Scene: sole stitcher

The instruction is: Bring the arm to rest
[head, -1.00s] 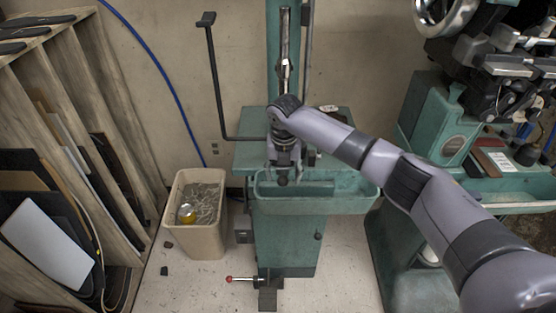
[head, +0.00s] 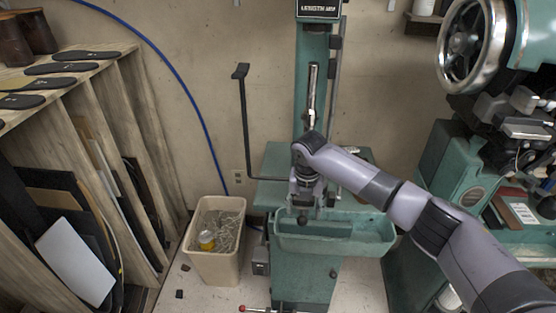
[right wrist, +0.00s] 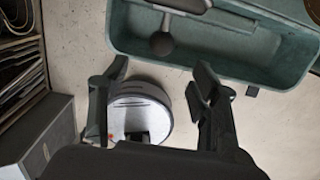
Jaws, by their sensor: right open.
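My right arm reaches in from the lower right in the head view. Its gripper (head: 303,210) is over the left end of the green tray (head: 375,249) on the stitcher's column. In the right wrist view the two fingers of this gripper (right wrist: 158,75) are spread apart with nothing held between them. The tray (right wrist: 232,52) lies beyond the fingertips there, with a dark ball-ended lever (right wrist: 162,43) in front of it. My left gripper is in neither view.
A wooden rack (head: 150,130) of sheets is at the left. Another green machine with a handwheel (head: 473,42) is at the right, near my arm.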

